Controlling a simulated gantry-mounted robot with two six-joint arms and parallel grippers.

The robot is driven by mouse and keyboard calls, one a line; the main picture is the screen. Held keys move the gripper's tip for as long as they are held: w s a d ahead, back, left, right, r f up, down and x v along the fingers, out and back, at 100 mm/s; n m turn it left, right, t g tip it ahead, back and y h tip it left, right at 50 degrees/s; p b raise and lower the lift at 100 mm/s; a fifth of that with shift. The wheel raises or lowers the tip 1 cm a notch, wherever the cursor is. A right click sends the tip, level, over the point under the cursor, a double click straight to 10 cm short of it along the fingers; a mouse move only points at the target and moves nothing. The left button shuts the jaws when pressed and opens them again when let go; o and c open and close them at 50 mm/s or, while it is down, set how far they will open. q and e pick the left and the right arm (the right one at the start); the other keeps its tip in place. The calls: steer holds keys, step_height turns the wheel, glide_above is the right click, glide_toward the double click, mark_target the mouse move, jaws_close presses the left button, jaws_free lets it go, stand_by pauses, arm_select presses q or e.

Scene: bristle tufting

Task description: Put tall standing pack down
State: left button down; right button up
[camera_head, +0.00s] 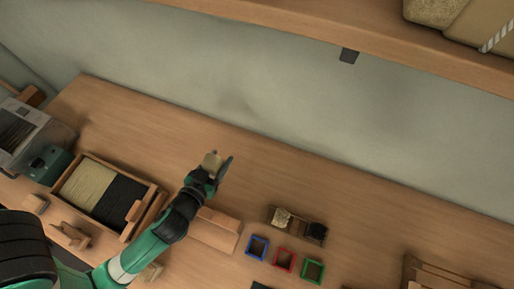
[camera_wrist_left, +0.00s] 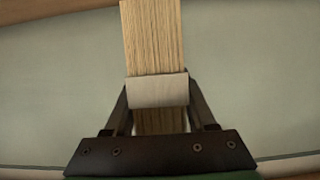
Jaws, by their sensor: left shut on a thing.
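The tall pack is a straw-coloured, finely striped bundle (camera_wrist_left: 152,40) with a pale band around it in the left wrist view. It stands lengthwise up the picture between the fingers of my left gripper (camera_wrist_left: 158,108), which is shut on it. In the head view the pack (camera_head: 211,163) is a small tan piece at the tip of my left gripper (camera_head: 218,172). The gripper is over the middle of the wooden bench (camera_head: 330,180), and I cannot tell how high. The pack's lower end is partly hidden by the gripper. My right gripper is not in view.
A wooden tray (camera_head: 158,197) of pale and black bristles lies left. A small holder (camera_head: 300,226) with a pale and a black tuft stands right of the arm, behind blue (camera_head: 257,246), red (camera_head: 284,260) and green (camera_head: 312,271) frames. The bench's back right is clear.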

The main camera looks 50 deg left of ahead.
arm_select(q)
steer(key=shift+w+a+f+b, duration=0.75)
steer(key=shift+w+a+f, duration=0.95)
steer(key=shift+f, duration=0.45)
steer(key=shift+w+a+f+b, duration=0.75)
steer(key=shift+w+a+f, duration=0.9)
steer(key=shift+f, duration=0.5)
steer(key=shift+w+a+f+b, duration=0.75)
steer(key=shift+w+a+f, duration=0.9)
steer(key=shift+f, duration=0.5)
steer(key=shift+f, duration=0.1)
steer(key=shift+c, duration=1.1)
jaws_free()
steer(key=shift+d+r, duration=0.1)
steer(key=shift+r, duration=0.1)
steer(key=p+v, duration=0.2)
steer(key=v, duration=0.5)
steer(key=shift+s, duration=0.25)
